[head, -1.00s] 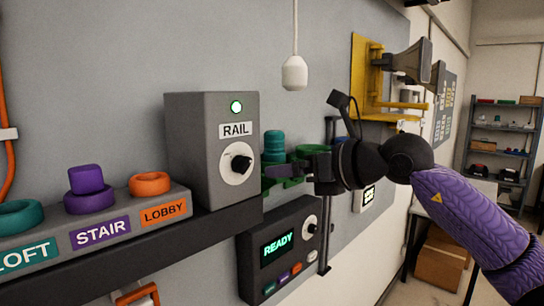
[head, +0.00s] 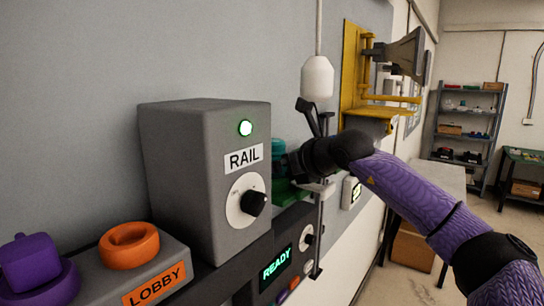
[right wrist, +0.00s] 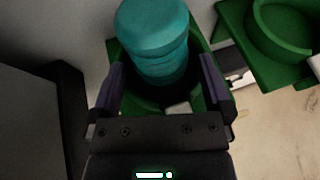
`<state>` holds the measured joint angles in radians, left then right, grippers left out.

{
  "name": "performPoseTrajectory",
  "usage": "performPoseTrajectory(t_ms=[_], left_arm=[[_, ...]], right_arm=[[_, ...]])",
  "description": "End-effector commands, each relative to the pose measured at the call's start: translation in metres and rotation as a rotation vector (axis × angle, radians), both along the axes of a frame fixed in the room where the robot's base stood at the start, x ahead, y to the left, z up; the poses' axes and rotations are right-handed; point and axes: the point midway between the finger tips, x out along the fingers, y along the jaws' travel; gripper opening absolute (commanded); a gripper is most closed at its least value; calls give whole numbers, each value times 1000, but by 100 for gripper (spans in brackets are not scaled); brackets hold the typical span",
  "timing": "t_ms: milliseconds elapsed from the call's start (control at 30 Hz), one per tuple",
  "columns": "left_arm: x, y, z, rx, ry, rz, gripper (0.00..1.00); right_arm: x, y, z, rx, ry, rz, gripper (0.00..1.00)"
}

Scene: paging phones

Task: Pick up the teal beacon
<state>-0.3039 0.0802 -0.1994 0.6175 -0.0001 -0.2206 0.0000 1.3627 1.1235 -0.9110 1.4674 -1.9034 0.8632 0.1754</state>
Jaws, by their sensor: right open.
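The teal beacon (right wrist: 155,45) is a stack of rounded teal discs standing in a green holder (right wrist: 195,48) in the right wrist view. In the head view a small part of the beacon (head: 278,148) shows behind the grey RAIL box, and my right arm covers much of the holder. My right gripper (right wrist: 168,82) is open, with one finger on each side of the beacon's lower part. I cannot tell whether the fingers touch it. My left gripper is in neither view.
The grey RAIL box (head: 185,165) with a lit green lamp and a dial stands just left of the beacon. A white pendant (head: 317,78) hangs above my right wrist. A READY panel (head: 277,262) sits below. A second green holder (right wrist: 270,35) is empty at right.

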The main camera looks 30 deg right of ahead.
Motion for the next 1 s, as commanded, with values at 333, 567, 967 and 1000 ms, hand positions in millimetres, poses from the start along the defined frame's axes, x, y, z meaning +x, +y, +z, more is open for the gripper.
performPoseTrajectory(t_ms=[333, 567, 967, 1000], left_arm=[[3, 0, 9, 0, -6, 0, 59], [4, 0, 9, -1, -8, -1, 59], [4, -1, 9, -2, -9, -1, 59], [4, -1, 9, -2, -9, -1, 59]], right_arm=[[16, 2, -6, 0, -2, 0, 98], [15, 2, -6, 1, -2, 0, 49], [15, 2, -5, 2, -5, 1, 0], [15, 2, -5, 2, -5, 1, 0]])
